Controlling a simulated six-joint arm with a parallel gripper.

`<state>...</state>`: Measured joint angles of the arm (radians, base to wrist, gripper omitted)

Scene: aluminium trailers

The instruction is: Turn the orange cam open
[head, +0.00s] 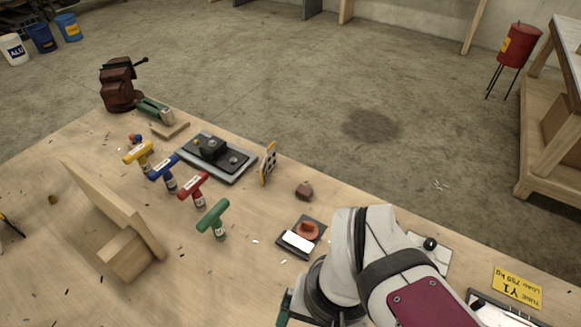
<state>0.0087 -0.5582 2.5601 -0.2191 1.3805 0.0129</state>
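The orange cam (308,228) is a small orange disc with a raised block on top. It sits on a dark plate (317,248) with a white label (298,241) at its near side, right of the middle of the bench. I cannot tell from here how far the cam is turned. My arm reaches in from the lower right, and its grey and dark wrist is just below the plate, apart from the cam in the picture. My gripper's fingers are not visible; they are hidden behind the wrist or below the frame.
Yellow, blue, red and green T-handled tools (213,220) stand left of the plate. A dark fixture (215,158), a small upright perforated plate (268,164) and a reddish lump (304,190) lie behind. A wooden bracket (115,222) stands left. A yellow sign (517,288) lies right.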

